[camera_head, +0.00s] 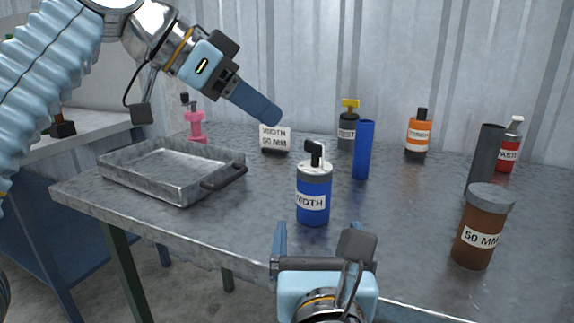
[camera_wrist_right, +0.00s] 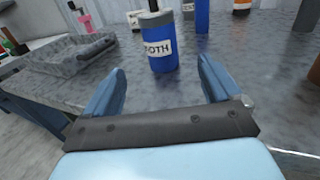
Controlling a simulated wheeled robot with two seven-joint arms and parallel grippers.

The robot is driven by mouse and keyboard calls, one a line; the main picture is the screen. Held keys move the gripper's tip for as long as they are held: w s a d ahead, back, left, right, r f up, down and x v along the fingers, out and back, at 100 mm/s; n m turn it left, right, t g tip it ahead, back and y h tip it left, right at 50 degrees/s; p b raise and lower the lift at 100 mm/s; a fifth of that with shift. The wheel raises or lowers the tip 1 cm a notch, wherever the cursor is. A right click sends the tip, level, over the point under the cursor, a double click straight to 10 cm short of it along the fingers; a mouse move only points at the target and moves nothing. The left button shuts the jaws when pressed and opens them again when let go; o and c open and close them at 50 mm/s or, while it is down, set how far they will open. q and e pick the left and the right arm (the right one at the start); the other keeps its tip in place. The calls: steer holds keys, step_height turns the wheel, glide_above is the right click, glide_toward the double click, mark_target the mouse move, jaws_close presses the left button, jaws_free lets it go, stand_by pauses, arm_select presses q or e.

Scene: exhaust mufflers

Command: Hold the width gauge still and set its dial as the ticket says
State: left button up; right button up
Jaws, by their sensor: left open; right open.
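The width gauge (camera_head: 313,205) is a blue upright cylinder labelled "WIDTH" with a pale top and a black knob (camera_head: 315,152). It stands on the metal table and also shows in the right wrist view (camera_wrist_right: 162,52). The dial's setting is too small to read. The ticket (camera_head: 275,137), a small white card reading "WIDTH 50 MM", stands behind it. My right gripper (camera_head: 318,229) is open in front of the gauge, its fingers pointing at it with a gap. My left gripper (camera_head: 272,114) is open, seen side-on above the table near the ticket, apart from the gauge.
A metal tray (camera_head: 180,194) with a black handle lies left. A blue tube (camera_head: 363,150) stands behind right of the gauge. A brown jar (camera_head: 476,242) marked "50 MM" and a dark tube (camera_head: 484,160) stand right. Several bottles line the back. Table around the gauge is clear.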

mark_target(314, 191)
steer(key=w, duration=1.3)
steer(key=shift+a, duration=0.35)
steer(key=shift+c, duration=0.5)
steer(key=c, duration=1)
steer(key=shift+c, duration=0.2)
